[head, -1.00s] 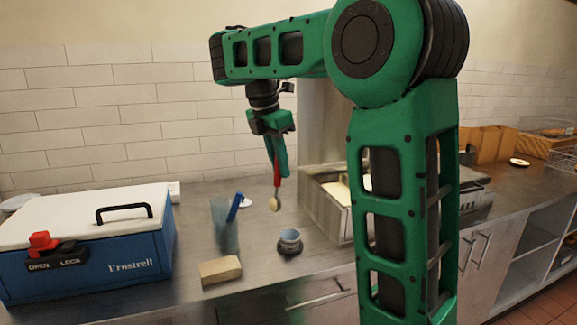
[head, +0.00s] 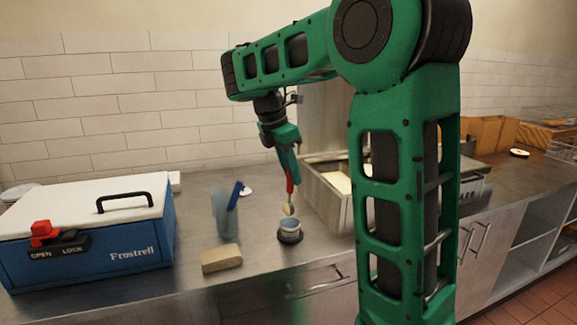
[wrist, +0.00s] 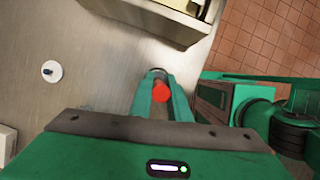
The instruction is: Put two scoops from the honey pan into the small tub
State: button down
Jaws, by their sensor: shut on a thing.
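My gripper (head: 290,170) is shut on the red handle of a scoop (head: 290,187) and points downward. The red handle end also shows between the fingers in the wrist view (wrist: 161,92). The scoop's pale bowl (head: 288,209) hangs just above or behind the small tub (head: 290,226); I cannot tell whether they touch. A steel pan unit (head: 326,201) with pale contents (head: 338,181) stands to the right of the scoop, partly behind my arm. What lies in the scoop's bowl is too small to tell.
A blue cool box (head: 140,245) with a white lid stands on the left. A clear container with a blue item (head: 229,215) and a tan block (head: 221,259) stand left of the tub. A small white disc (head: 247,192) lies behind. Counter around the tub's front is clear.

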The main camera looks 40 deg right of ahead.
aim_at(291, 190)
jog(key=shift+f, duration=2.5)
jog(key=shift+w+a, duration=0.15)
jog(key=shift+a, duration=0.6)
jog(key=shift+d, duration=0.6)
dwell(0.9)
jog(key=shift+r, duration=0.1)
jog(key=shift+r, duration=4.4)
jog(key=shift+a, duration=0.1)
